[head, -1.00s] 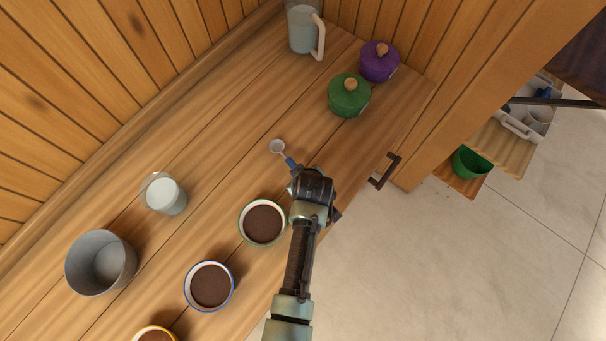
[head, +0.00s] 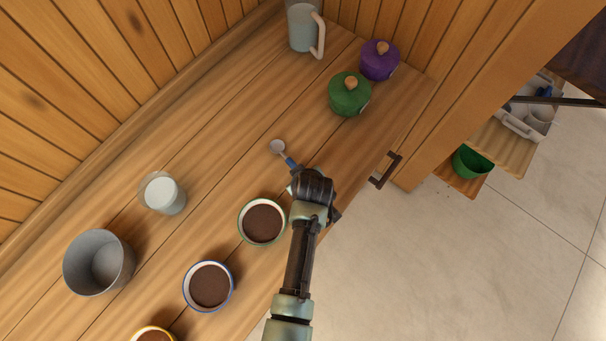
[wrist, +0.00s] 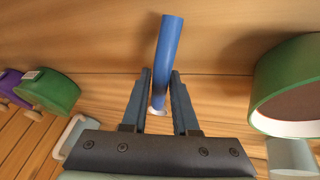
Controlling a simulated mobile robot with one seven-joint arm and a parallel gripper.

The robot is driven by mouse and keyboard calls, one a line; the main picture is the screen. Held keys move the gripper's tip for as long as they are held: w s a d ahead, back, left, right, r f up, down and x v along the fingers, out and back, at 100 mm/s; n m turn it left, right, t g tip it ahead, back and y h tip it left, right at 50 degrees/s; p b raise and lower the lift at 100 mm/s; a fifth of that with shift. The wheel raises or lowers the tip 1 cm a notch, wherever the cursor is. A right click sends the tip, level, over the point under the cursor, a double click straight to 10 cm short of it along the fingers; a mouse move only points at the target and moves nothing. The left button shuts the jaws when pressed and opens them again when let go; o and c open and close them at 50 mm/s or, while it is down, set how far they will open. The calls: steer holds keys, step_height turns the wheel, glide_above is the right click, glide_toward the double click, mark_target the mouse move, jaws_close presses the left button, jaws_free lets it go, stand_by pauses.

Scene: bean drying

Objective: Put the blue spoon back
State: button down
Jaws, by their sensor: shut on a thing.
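In the wrist view my gripper (wrist: 160,98) is shut on the spoon, whose blue handle (wrist: 168,50) sticks out past the fingertips. The rest of the spoon is mostly hidden behind the fingers in that view. I cannot tell whether the spoon touches the counter.
A green-rimmed bowl (head: 242,236) of dark contents stands close to my gripper's left, with a blue-rimmed bowl (head: 233,292) beyond. Green (head: 345,103) and purple (head: 377,70) lidded pots, a pitcher (head: 303,30), a glass (head: 163,194) and a grey pot (head: 75,272) surround clear counter.

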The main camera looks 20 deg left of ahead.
steer(key=shift+f, duration=0.2)
steer(key=c, duration=0.6)
jaws_free()
steer(key=b+v, duration=0.1)
steer(key=v, duration=1.2)
